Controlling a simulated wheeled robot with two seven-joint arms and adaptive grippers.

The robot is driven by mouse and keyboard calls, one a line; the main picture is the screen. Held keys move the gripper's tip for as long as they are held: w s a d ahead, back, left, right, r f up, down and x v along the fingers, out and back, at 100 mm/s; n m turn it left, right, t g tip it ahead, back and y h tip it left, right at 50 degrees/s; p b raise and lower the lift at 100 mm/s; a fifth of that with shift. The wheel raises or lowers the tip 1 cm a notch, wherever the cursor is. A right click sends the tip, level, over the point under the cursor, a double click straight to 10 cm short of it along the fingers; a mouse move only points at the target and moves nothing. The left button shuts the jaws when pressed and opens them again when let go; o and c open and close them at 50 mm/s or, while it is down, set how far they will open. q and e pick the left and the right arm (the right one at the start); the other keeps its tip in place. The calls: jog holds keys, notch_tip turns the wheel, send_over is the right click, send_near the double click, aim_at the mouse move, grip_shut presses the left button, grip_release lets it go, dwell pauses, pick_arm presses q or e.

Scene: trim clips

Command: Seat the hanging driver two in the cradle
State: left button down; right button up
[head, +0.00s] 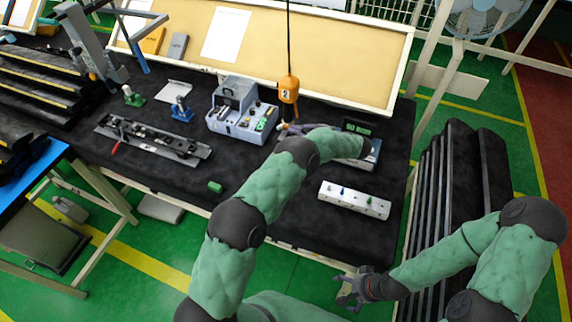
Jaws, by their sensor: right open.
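The hanging driver two (288,88) is orange, marked with a 2, and hangs upright on a dark cable over the back of the black-topped table. My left gripper (284,130) is at the driver's lower end, partly hidden by my own forearm; I cannot tell whether its fingers are closed on it. My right gripper (352,289) is open and empty, low in front of the table edge. I cannot surely tell which fixture is the cradle; a small green stand (133,97) and a blue stand (181,110) are at the back left.
A grey box unit (240,112) stands just left of the driver. A device with a display (357,127) lies to its right, partly behind my arm. A white strip with pegs (354,199), a rail fixture (152,141) and a green block (215,187) lie nearer. A tan board (330,58) borders the back.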

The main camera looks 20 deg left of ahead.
pick_arm(q)
jog(key=shift+s+d+f+b, duration=0.1)
jog(key=shift+s+f+b, duration=0.2)
jog(key=shift+f, duration=0.45)
jog(key=shift+s+d+f+b, duration=0.15)
jog(key=shift+s+f, duration=0.2)
jog(key=shift+f, duration=0.35)
jog(key=shift+s+a+f+b, duration=0.1)
jog(key=shift+s+f+b, duration=0.2)
jog(key=shift+f, duration=0.45)
dwell(2.1)
jog(key=shift+s+f+b, duration=0.2)
jog(key=shift+f+b, duration=0.05)
jog(key=shift+f, duration=0.4)
jog(key=shift+s+f+b, duration=0.25)
jog(key=shift+f+b, duration=0.05)
jog(key=shift+f, duration=0.3)
jog(key=shift+s+f+b, duration=0.2)
jog(key=shift+f+b, duration=0.05)
jog(key=shift+f, duration=0.4)
dwell(1.8)
